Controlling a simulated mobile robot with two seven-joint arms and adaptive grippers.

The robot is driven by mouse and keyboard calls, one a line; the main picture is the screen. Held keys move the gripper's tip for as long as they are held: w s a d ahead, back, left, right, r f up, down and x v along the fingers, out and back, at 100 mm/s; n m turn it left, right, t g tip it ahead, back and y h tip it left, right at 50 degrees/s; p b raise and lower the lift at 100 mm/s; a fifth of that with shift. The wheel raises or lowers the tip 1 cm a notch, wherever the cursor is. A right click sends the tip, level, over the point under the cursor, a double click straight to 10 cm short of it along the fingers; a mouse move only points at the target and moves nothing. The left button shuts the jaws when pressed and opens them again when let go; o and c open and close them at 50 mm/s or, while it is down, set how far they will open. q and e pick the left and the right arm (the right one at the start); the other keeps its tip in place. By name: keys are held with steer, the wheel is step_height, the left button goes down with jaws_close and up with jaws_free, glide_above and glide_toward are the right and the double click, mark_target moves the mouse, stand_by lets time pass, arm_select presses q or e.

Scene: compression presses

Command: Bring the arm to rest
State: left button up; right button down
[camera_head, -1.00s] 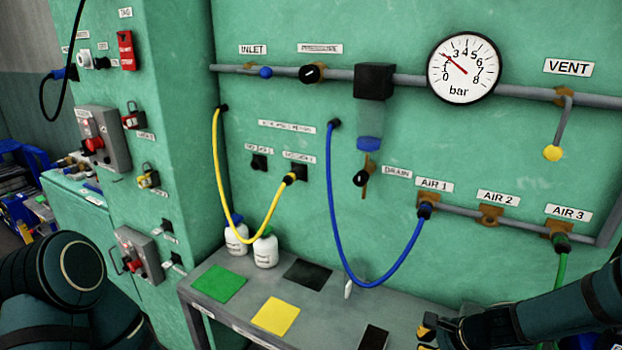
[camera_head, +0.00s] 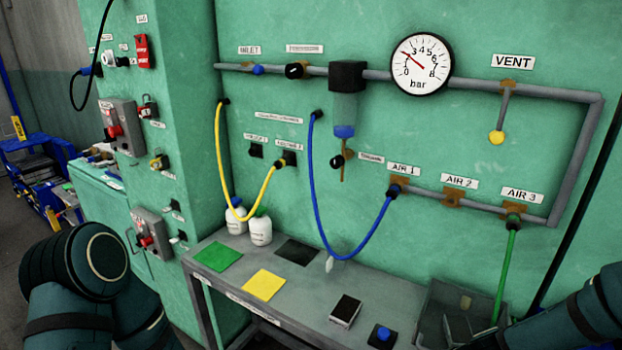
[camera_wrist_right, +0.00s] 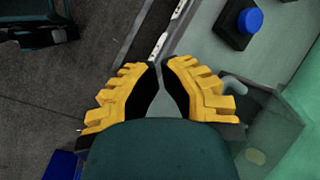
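My left arm (camera_head: 85,285) shows folded at the lower left of the head view; its gripper is out of the picture. My right arm (camera_head: 570,320) enters at the lower right of the head view, with its gripper out of frame there. In the right wrist view my right gripper (camera_wrist_right: 157,65) has yellow ribbed fingers with black inner pads. Their tips come almost together, and nothing is seen held between them. Below and beyond the fingers are the floor and the bench's front edge.
The grey bench (camera_head: 225,285) carries green, yellow and black mats, a black-and-white block (camera_head: 345,310), a blue button on a black base (camera_head: 382,335) and a clear bin (camera_head: 440,290). Blue (camera_head: 320,210) and green (camera_head: 506,270) hoses hang before the panel.

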steer(key=s+a+f+n+g, duration=0.2)
steer(key=s+a+f+n, duration=0.7)
steer(key=a+n, duration=0.5)
step_height(320, 180, down, 2)
steer(key=shift+f, duration=0.25)
steer(key=shift+d, duration=0.15)
